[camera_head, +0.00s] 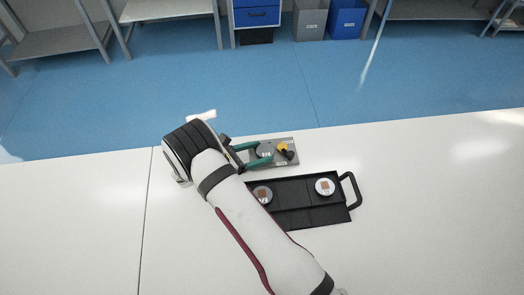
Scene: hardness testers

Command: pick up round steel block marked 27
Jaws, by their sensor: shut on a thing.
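My gripper (264,152) reaches in from the left with its teal fingers on either side of a round grey steel block (266,149). It is shut on this block, which is at the grey fixture plate (291,158). I cannot tell whether the block touches the plate or is raised a little. No number can be read on it. Two more round steel blocks with brown square labels are in the black tray: one (325,187) at the right and one (263,194) at the left, close beside my arm. Their markings are too small to read.
The black tray (322,214) with a handle at its right lies in front of the fixture plate. A yellow and black knob (283,148) stands on the plate right of the held block. The white table (430,190) is clear to the right. Its far edge is close behind the plate.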

